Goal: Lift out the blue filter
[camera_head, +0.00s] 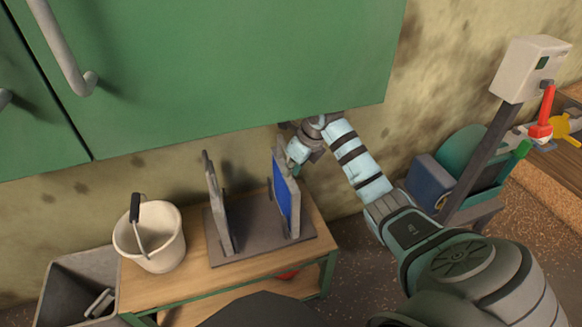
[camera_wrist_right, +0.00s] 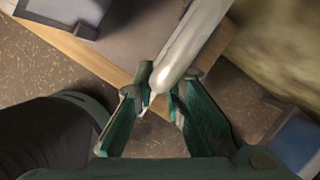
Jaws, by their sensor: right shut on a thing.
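The blue filter (camera_head: 284,198) is a flat panel with a blue face and a grey frame. It stands upright at the right side of a dark grey base plate (camera_head: 262,243) on the wooden bench. My right gripper (camera_head: 298,152) is at the upper right edge of the filter and is shut on it. In the right wrist view my gripper's fingers (camera_wrist_right: 158,96) close on the end of the pale grey frame (camera_wrist_right: 190,45). I cannot tell whether the filter's lower edge still touches the base. My left gripper is not in view.
A green cabinet (camera_head: 230,60) overhangs just above my right gripper. A second grey panel (camera_head: 218,208) stands upright left of the filter. A white bucket (camera_head: 150,240) stands on the bench's (camera_head: 190,272) left end. A grey bin (camera_head: 75,275) is further left.

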